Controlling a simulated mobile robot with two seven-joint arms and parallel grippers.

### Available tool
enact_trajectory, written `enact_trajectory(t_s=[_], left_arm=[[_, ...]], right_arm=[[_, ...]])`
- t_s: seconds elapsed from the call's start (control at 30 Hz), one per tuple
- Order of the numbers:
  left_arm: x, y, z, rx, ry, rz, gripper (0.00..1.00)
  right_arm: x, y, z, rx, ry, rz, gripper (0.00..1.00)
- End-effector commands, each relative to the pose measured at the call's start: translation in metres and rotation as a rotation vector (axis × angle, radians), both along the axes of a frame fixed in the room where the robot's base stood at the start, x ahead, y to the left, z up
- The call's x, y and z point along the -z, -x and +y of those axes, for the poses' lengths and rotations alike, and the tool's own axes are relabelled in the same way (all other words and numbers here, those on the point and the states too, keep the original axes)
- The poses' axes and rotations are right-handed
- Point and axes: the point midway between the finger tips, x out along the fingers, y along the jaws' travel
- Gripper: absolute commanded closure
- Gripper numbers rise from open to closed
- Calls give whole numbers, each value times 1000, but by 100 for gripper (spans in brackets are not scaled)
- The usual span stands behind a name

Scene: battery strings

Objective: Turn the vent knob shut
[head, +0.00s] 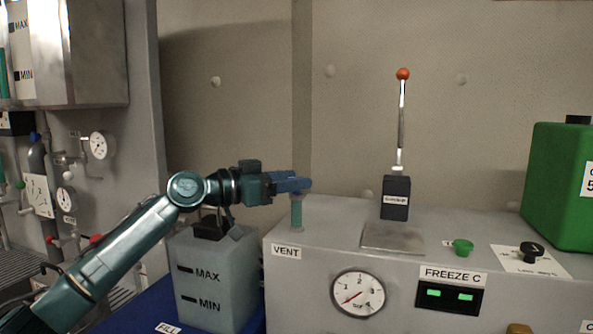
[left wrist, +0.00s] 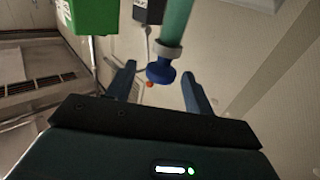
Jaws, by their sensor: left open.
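The vent knob (left wrist: 161,73) is blue and sits at the end of a green pipe (left wrist: 176,22) in the left wrist view. In the head view, the green pipe (head: 296,214) stands upright on the grey cabinet behind the VENT label (head: 286,251), and the gripper largely hides the knob. My left gripper (head: 296,185) reaches in from the left at the pipe's top. In the left wrist view its fingers (left wrist: 160,88) are apart, with the knob showing in the gap between them; contact cannot be told. My right gripper is in neither view.
A lever with an orange ball (head: 403,74) stands right of the pipe. A tank marked MAX and MIN (head: 213,275) stands below my left arm. A round gauge (head: 359,293) is on the cabinet front. A green container (head: 560,185) stands at the right.

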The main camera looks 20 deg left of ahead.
Motion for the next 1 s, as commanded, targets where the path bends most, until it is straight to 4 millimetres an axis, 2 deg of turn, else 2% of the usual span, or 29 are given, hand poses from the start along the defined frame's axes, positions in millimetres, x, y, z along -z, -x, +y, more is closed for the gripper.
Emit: enact_trajectory(t_s=[0.2, 0.47, 1.0], left_arm=[[-1, -11, -11, -1, 0, -1, 47], [0, -11, -12, -1, -1, -1, 47], [0, -11, -12, -1, -1, -1, 90]], right_arm=[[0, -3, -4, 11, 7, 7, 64], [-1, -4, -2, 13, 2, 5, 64], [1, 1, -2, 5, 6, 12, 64]])
